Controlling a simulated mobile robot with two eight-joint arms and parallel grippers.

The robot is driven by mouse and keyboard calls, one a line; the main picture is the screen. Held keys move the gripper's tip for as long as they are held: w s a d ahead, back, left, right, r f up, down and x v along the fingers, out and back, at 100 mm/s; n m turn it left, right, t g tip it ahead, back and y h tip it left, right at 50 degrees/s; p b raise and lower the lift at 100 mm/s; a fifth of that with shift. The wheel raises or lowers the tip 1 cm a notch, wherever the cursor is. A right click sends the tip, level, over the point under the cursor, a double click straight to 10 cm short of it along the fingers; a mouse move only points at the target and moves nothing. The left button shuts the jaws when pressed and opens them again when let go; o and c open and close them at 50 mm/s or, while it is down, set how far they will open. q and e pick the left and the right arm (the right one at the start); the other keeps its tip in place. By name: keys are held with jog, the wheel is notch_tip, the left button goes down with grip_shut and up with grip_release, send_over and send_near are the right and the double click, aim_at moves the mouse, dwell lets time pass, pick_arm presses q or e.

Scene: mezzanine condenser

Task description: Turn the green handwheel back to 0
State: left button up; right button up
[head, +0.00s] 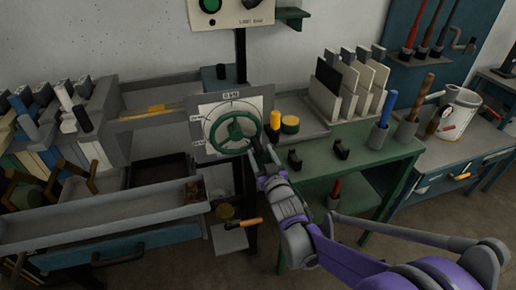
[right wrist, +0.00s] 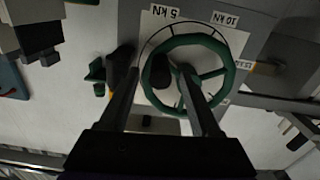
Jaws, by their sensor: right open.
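The green handwheel (head: 230,145) is mounted on a grey panel with a white dial plate (head: 207,112) behind it. In the right wrist view the handwheel (right wrist: 235,76) fills the upper middle, with dial labels reading 5 kN (right wrist: 166,12) and 10 kN (right wrist: 226,18). A dark knob (right wrist: 162,70) shows at the rim's left side. My right gripper (head: 259,143) is at the wheel's right edge in the head view. In the right wrist view its open fingers (right wrist: 156,80) straddle the rim and knob in the picture; contact cannot be told. My left gripper is not in view.
A small orange-handled lever (head: 240,223) juts out under the panel.

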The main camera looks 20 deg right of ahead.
jog(key=shift+w+a, duration=0.1)
jog(key=shift+w, duration=1.3)
grip_shut()
dwell(0.4)
